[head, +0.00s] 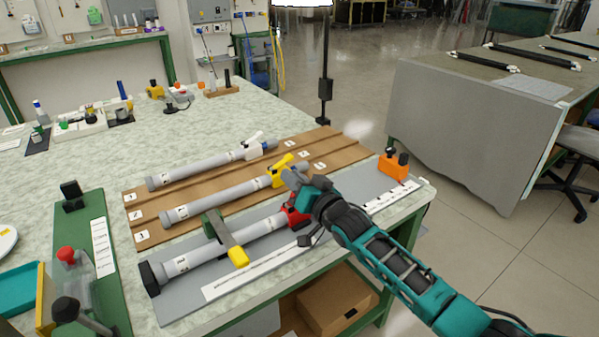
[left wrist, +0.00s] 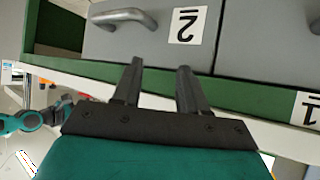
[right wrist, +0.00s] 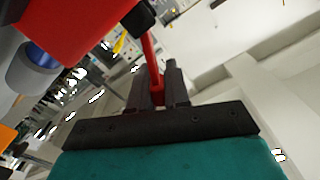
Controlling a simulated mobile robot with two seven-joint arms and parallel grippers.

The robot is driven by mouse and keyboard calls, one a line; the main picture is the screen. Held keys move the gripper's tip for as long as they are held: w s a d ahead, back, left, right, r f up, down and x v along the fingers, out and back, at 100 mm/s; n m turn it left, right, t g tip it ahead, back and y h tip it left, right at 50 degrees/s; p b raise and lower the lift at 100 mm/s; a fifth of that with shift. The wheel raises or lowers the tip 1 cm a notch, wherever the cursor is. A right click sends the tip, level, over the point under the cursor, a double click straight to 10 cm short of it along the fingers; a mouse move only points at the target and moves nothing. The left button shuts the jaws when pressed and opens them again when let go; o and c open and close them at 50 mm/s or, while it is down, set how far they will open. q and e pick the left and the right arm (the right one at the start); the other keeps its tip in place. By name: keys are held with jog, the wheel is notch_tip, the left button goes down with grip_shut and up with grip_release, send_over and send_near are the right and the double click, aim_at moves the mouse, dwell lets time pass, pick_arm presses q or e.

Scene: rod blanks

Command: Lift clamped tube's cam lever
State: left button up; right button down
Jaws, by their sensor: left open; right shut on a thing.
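The clamped grey tube (head: 205,256) lies in a grey fixture plate (head: 190,305) at the table's front. A green clamp arm with a yellow tip (head: 238,256) crosses over it. A red cam fitting (head: 297,214) sits at its right end, partly hidden by my right gripper (head: 303,184). In the right wrist view the thin red lever (right wrist: 149,55) runs between the fingers of my right gripper (right wrist: 158,88), which are shut on it. My left gripper (left wrist: 158,75) is open and empty in the left wrist view, facing a drawer front marked 2 (left wrist: 232,25).
Two more grey tubes, one with a yellow fitting (head: 279,174) and one with a white fitting (head: 254,149), lie on a brown grooved board (head: 148,235) behind. An orange block (head: 393,166) stands at the plate's right end. A green fixture (head: 108,270) is at left.

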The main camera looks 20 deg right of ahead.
jog(key=shift+s+a+r+n+p, duration=0.2)
jog(key=shift+a+r+n+p, duration=0.3)
jog(key=shift+n, duration=0.4)
jog(key=shift+s+a+n, duration=0.1)
jog(key=shift+a+n, duration=0.25)
jog(key=shift+n, duration=0.35)
jog(key=shift+s+a+n+p, duration=0.15)
jog(key=shift+a+n+p, duration=0.2)
jog(key=shift+n+p, duration=0.25)
pick_arm(q)
jog(key=shift+s+a+r, duration=0.35)
jog(key=shift+a+r, duration=0.1)
jog(key=shift+a, duration=0.1)
pick_arm(e)
jog(key=shift+a+n, duration=0.15)
jog(key=shift+n, duration=0.25)
pick_arm(q)
jog(key=shift+s+f+y, duration=0.1)
jog(key=shift+f+y, duration=0.05)
jog(key=shift+y, duration=0.15)
pick_arm(e)
jog(key=shift+f, duration=0.1)
jog(key=shift+a, duration=0.1)
jog(key=c, duration=1.4)
grip_release()
jog(key=shift+c, duration=0.2)
pick_arm(q)
jog(key=shift+r, duration=0.25)
pick_arm(e)
jog(key=shift+s, duration=0.2)
